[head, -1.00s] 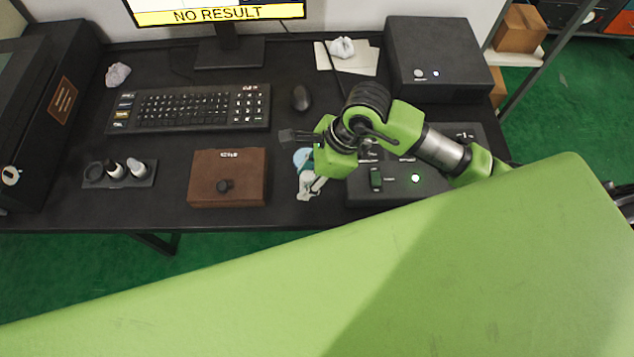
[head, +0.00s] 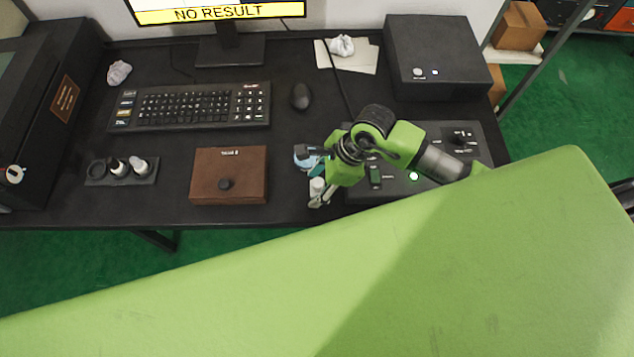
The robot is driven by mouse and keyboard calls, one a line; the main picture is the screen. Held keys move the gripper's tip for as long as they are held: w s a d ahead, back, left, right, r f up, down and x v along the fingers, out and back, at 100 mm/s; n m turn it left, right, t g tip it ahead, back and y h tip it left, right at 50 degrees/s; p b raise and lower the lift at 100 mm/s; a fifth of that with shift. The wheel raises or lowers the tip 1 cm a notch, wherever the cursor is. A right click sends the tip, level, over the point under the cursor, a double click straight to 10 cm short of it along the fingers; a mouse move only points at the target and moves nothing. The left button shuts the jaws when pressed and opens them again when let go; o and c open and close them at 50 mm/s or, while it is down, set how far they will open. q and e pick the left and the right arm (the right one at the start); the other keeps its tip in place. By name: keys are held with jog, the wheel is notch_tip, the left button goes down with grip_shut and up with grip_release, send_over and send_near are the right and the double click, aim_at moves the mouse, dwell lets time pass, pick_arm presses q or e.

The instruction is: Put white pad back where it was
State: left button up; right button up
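My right gripper (head: 314,175) is low over the front of the dark desk, between the brown box and the control panel. Its dark finger and its paler finger look spread apart. A small white piece (head: 316,186) shows between them; I cannot tell whether it is the white pad or whether it is touched. A pale blue round thing (head: 301,160) lies by the dark finger, partly covered, with a teal bit beside it. A black holder (head: 92,182) at left has a dark ring-shaped place and two white-and-black pieces (head: 117,167). My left gripper is out of view.
A brown box (head: 207,188) with a black knob and a control panel (head: 482,138) flank the gripper. Behind are a keyboard (head: 190,106), mouse (head: 300,96), paper sheets (head: 361,62) with a crumpled white wad, and a black box (head: 440,60). A monitor reads "NO RESULT".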

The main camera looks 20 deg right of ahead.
jog(key=shift+r, duration=0.1)
jog(key=v, duration=1.2)
jog(key=shift+b, duration=0.45)
jog(key=shift+s, duration=0.15)
